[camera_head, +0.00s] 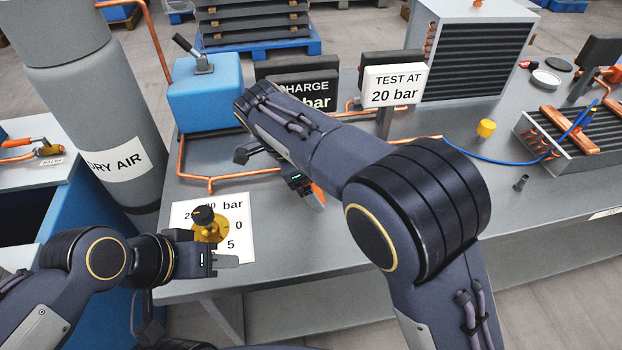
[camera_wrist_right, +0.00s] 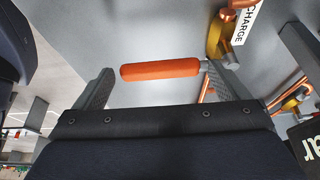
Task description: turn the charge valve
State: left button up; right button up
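In the right wrist view, an orange valve handle (camera_wrist_right: 160,70) lies crosswise between the fingers of my right gripper (camera_wrist_right: 165,78). The fingers are wide apart, with gaps at the handle's ends. A brass valve part (camera_wrist_right: 220,38) with a CHARGE tag (camera_wrist_right: 246,22) shows beyond it. In the head view, my right forearm covers most of the valve; a bit of orange (camera_head: 318,193) shows beside the gripper. My left gripper (camera_head: 228,261) is beside the brass regulator dial (camera_head: 210,229) with its black knob; its finger opening is not clear.
A DRY AIR cylinder (camera_head: 95,120) stands at the left, and a blue pump (camera_head: 205,95) sits on the grey bench (camera_head: 480,190). Copper pipes (camera_head: 240,174) run along the bench. A TEST AT 20 bar sign (camera_head: 395,85) stands behind my right arm. Finned coils (camera_head: 575,140) are at the right.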

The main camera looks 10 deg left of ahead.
jog(key=shift+o, duration=0.3)
jog(key=v, duration=0.7)
jog(key=shift+r+p, duration=0.35)
jog(key=shift+a, duration=0.15)
jog(key=s+d+r+n+g+y+p, duration=0.1)
jog(key=d+r+n+y, duration=0.15)
jog(key=d, duration=0.85)
jog(key=s+d+r+n+y, duration=0.1)
jog(key=s+d+n+y, duration=0.2)
jog(key=d, duration=0.9)
jog(key=s+d+f+n+t+y, duration=0.1)
jog(key=s+d+f+n+t, duration=0.1)
jog(key=s, duration=0.6)
jog(key=s+d+f+n+t+y+p, duration=0.1)
jog(key=s+d+f+n+t, duration=0.2)
jog(key=s+d+n, duration=0.2)
jog(key=s+d, duration=0.2)
jog(key=s, duration=0.1)
jog(key=shift+s, duration=0.4)
